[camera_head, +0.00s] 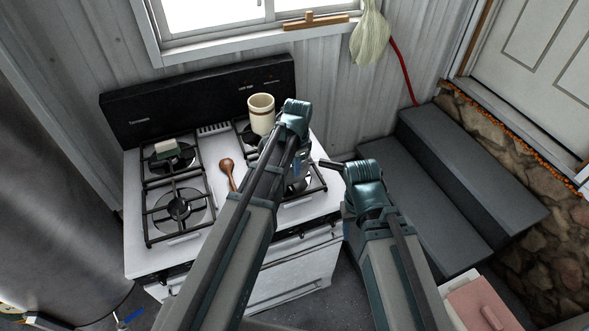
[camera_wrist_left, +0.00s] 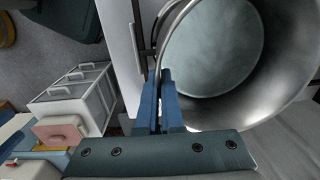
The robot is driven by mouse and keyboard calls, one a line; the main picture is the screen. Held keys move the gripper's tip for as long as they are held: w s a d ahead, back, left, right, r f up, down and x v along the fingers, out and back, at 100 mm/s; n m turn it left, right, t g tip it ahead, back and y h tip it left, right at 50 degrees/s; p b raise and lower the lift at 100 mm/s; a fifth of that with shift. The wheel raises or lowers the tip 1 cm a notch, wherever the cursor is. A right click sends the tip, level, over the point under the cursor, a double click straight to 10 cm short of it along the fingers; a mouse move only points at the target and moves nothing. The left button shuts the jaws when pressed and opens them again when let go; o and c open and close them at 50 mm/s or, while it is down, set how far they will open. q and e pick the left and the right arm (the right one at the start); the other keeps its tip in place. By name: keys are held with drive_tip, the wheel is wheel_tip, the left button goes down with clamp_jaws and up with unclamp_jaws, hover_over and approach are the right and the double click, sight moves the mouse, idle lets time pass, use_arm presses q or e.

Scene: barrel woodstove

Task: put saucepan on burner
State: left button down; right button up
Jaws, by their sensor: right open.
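The metal saucepan (camera_wrist_left: 215,50) fills the upper right of the left wrist view, its pale inside facing the camera. My left gripper (camera_wrist_left: 160,82) is shut on its rim. In the head view my left arm hides most of this gripper and the pan, over the right side of the white stove (camera_head: 225,262). The front right burner (camera_head: 313,180) shows only partly beside that arm. I cannot tell whether the pan touches it. The front left burner (camera_head: 178,208) is bare. My right gripper (camera_head: 333,165) is open at the stove's right edge, its fingers mostly hidden.
A cream crock (camera_head: 261,113) stands at the back right burner. A wooden spoon (camera_head: 228,172) lies mid-stove. A small pale-green object (camera_head: 167,149) sits on the back left burner. Grey steps (camera_head: 440,185) lie to the right, and a large metal barrel (camera_head: 55,200) to the left.

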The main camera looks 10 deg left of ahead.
use_arm(q)
drive_tip(key=shift+f+b, duration=0.35)
drive_tip(key=shift+f, duration=0.5)
use_arm(e)
drive_tip(key=shift+f, duration=0.8)
use_arm(q)
drive_tip(key=shift+f, duration=0.15)
drive_tip(key=c, duration=1.1)
unclamp_jaws()
use_arm(e)
drive_tip(key=shift+f, duration=0.1)
use_arm(q)
drive_tip(key=shift+o, duration=0.2)
drive_tip(key=shift+r, duration=0.25)
wheel_tip(320, 180, up, 12)
drive_tip(key=p, duration=1.2)
drive_tip(key=s+d+n, duration=0.3)
drive_tip(key=s+d, duration=0.1)
drive_tip(key=s, duration=0.5)
drive_tip(key=s+d+n+y, duration=0.1)
drive_tip(key=s+d+n, duration=0.3)
drive_tip(key=s, duration=0.5)
drive_tip(key=shift+s+n+g, duration=0.25)
drive_tip(key=shift+n+g, duration=0.05)
use_arm(e)
wheel_tip(320, 180, up, 12)
